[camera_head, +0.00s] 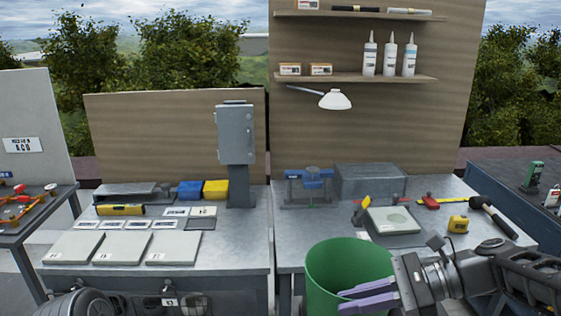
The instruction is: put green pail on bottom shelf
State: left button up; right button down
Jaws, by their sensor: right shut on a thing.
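A green pail (335,268) shows at the bottom of the head view, in front of the right workbench, its open top facing up and its lower part cut off by the frame. My right gripper (366,295), with purple fingers, reaches in from the right and is shut on the pail at its right side. Exactly how the fingers meet the pail wall is hard to tell. My left gripper is not in view. Two shelves show on the wooden back panel: a lower one (425,79) and an upper one (300,14).
The lower shelf bears small boxes (290,69) and white bottles (390,55). A lamp (335,99) hangs below it. The right workbench (330,224) carries a grey box (370,180), a scale-like plate (393,220), a tape measure (458,224) and a mallet (490,213).

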jog(key=shift+w+f+m+t, duration=0.3)
jog(key=shift+w+t, duration=0.1)
jog(key=shift+w, duration=0.35)
jog(key=w+d+f+m+t, duration=0.1)
jog(key=f, duration=0.2)
jog(key=w+d+f+m+t, duration=0.1)
jog(key=w+f, duration=0.1)
jog(key=f, duration=0.1)
jog(key=w+d+f+m+t+h, duration=0.1)
jog(key=f, duration=0.2)
jog(key=shift+w+d+f, duration=0.15)
jog(key=shift+d+f, duration=0.1)
jog(key=shift+f, duration=0.05)
jog(key=s+d+f+m+t+h, duration=0.1)
jog(key=d+f+m+t, duration=0.1)
jog(key=f, duration=0.8)
jog(key=shift+s+d+f+t+h, duration=0.3)
jog(key=shift+d+f+t, duration=0.1)
jog(key=shift+d, duration=0.4)
jog(key=f, duration=0.2)
jog(key=s+f, duration=0.1)
jog(key=f, duration=0.2)
jog(key=shift+s+f, duration=0.3)
